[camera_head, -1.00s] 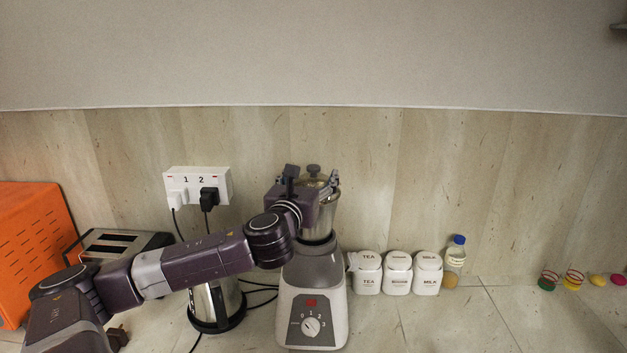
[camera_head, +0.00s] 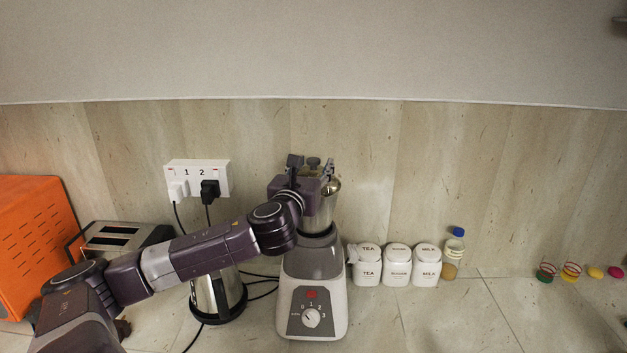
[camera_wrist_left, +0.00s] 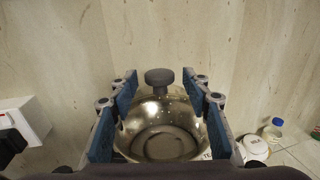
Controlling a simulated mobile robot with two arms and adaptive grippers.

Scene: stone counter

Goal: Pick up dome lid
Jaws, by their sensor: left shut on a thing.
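The dome lid (camera_wrist_left: 145,118) is shiny metal with a dark round knob (camera_wrist_left: 159,77) and fills the middle of the left wrist view. In the head view the knob (camera_head: 313,162) and a bright edge of the lid (camera_head: 333,186) show above the blender's metal jar (camera_head: 321,215). My left gripper (camera_head: 312,166) is at the top of the jar and shut on the lid, with its two blue-padded fingers (camera_wrist_left: 162,95) on either side of it. I cannot tell whether the lid still touches the jar. My right gripper is not in view.
The blender base (camera_head: 312,290) stands below the gripper. A kettle (camera_head: 217,292) and toaster (camera_head: 118,238) are to its left. White canisters (camera_head: 397,268) and a blue-capped bottle (camera_head: 454,252) stand to the right. The wall is close behind. The counter (camera_head: 440,318) is clear at the front right.

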